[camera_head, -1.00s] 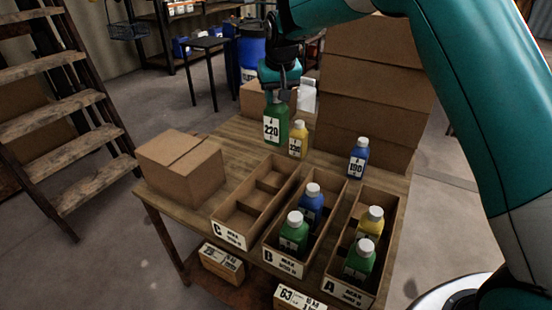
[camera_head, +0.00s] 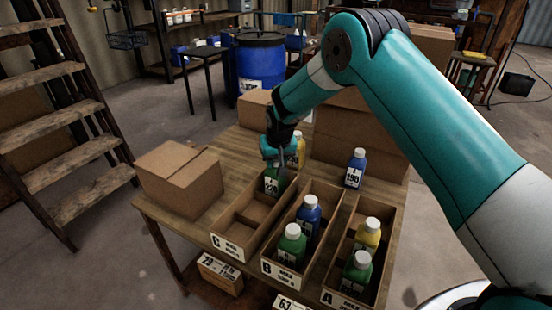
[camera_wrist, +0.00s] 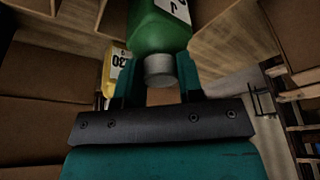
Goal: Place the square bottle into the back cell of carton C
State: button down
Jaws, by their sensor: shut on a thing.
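The square bottle is green with a 220 label (camera_head: 273,183). My gripper (camera_head: 279,157) is shut on it near its cap and holds it upright. Carton C (camera_head: 228,247) is an open cardboard box with dividers. The bottle is at its back cell, its lower part seeming to be inside; whether its base touches the floor is hidden. The front cells of carton C look empty. In the wrist view the green bottle (camera_wrist: 160,28) hangs between my two fingers (camera_wrist: 160,85), its grey cap close to the palm.
Carton B (camera_head: 283,275) holds a blue and a green bottle; carton A (camera_head: 345,300) holds a yellow and a green one. A yellow bottle (camera_head: 299,152) stands just behind my gripper, a blue one (camera_head: 356,168) to the right. A closed box (camera_head: 180,180) stands left of carton C.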

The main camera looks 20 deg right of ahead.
jog(key=shift+r, duration=0.1)
jog(key=c, duration=0.8)
grip_release()
jog(key=shift+o, duration=0.2)
jog(key=s+a+r+n+y+b, duration=0.1)
jog(key=s+r, duration=0.4)
jog(key=r, duration=0.3)
jog(key=s+a+r+b, duration=0.1)
jog(key=s+r, duration=0.4)
jog(key=r, duration=0.3)
jog(key=s+a+r+n+g+y, duration=0.1)
jog(key=s+r+n, duration=0.1)
jog(key=s, duration=1.4)
jog(key=s+a+r+n+g+y, duration=0.1)
jog(key=s+r+n+g+y, duration=0.1)
jog(key=s, duration=1.3)
jog(key=shift+s+a+r+n, duration=0.3)
jog(key=shift+s+r+n, duration=0.1)
jog(key=shift+r+n, duration=0.5)
